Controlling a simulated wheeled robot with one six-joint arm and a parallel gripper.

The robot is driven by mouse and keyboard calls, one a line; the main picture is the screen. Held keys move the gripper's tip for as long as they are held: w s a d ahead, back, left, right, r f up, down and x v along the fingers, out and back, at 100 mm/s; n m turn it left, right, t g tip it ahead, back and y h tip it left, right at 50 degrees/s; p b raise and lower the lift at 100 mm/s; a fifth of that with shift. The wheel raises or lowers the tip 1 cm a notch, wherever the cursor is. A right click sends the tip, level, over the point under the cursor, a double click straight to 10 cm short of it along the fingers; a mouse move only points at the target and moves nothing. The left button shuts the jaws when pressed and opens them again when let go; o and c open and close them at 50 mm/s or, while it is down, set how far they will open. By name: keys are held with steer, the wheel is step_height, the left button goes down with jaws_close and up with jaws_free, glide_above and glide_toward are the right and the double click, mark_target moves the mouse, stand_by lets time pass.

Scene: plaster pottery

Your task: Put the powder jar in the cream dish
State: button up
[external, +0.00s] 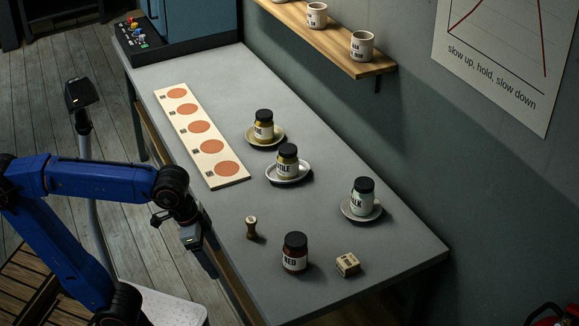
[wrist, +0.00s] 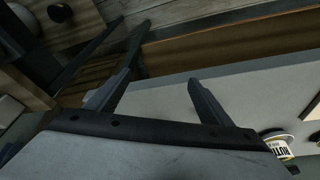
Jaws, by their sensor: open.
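Four jars with black lids stand on the grey table. A dark red-brown jar (external: 295,255), its label reading RED, stands directly on the table. A yellowish jar (external: 264,127) stands in a tan or cream dish (external: 251,139). A brown jar (external: 288,163), label ending in TILE, stands in a whiter dish (external: 273,176). A pale green jar (external: 362,198) stands in a pale grey dish (external: 347,211). I cannot tell which jar is meant by powder. My gripper (external: 207,267) is open and empty at the table's near edge, left of the red-brown jar; its spread fingers (wrist: 158,88) show in the wrist view.
A wooden stamp (external: 251,228) and a small wooden block (external: 347,264) flank the red-brown jar. A pale board with several orange discs (external: 199,126) lies along the near side. A shelf with cups (external: 340,50) hangs on the wall. The table's middle has free room.

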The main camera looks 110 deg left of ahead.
steer(key=s+d+f+m+t+h, duration=0.1)
steer(key=s+d+f+m, duration=0.3)
steer(key=s+d+f, duration=0.5)
step_height(320, 180, down, 4)
steer(key=shift+s+d+r, duration=0.15)
steer(key=shift+s+d, duration=0.05)
steer(key=shift+s, duration=0.55)
